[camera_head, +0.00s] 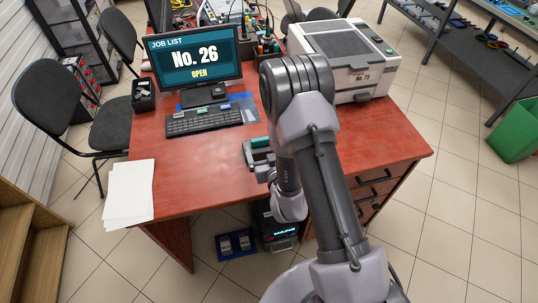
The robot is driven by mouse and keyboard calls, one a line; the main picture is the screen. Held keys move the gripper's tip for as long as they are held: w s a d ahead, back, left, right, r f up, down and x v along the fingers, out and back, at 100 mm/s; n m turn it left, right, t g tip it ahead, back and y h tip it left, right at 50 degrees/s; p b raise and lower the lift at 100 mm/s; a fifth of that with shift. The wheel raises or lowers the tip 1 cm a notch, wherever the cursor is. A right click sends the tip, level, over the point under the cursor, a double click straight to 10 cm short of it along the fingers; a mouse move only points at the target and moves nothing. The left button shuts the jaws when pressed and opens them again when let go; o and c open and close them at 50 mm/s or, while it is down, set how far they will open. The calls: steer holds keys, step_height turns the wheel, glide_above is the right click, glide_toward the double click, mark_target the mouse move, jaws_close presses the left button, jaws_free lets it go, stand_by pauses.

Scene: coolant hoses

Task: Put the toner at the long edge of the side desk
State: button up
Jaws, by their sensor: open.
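The red-brown desk (195,199) fills the middle of the view, with its long front edge towards me. A small dark item with teal parts (259,143), which looks like the toner, is on or just above the desk top, left of my forearm. My gripper (259,164) is close beside it at the end of my bent arm, partly hidden by the arm links. It looks open. I cannot tell whether its fingers touch the item.
A monitor (194,57) and keyboard (204,121) stand at the back left, a white printer (346,62) at the back right. Paper sheets (129,193) lie on the front left corner. A black chair (75,110) stands left. Desk top is bare in front of the keyboard and at right.

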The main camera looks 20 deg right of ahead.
steer(key=v, duration=0.6)
step_height(320, 180, up, 15)
steer(key=d+m+g+h, duration=0.1)
steer(key=d+m+g, duration=0.2)
steer(key=m, duration=0.2)
steer(key=s+a+r+g+y, duration=0.1)
steer(key=s+a+r+g, duration=0.1)
steer(key=s, duration=0.5)
steer(key=s+a+r+g+y, duration=0.1)
steer(key=s+a+r+g, duration=0.1)
steer(key=s+r, duration=0.2)
steer(key=s+a+r+g+y, duration=0.1)
steer(key=s+r, duration=0.3)
steer(key=s, duration=0.7)
steer(key=shift+a+n+g, duration=0.3)
steer(key=shift+a+g, duration=0.1)
steer(key=shift+a, duration=0.4)
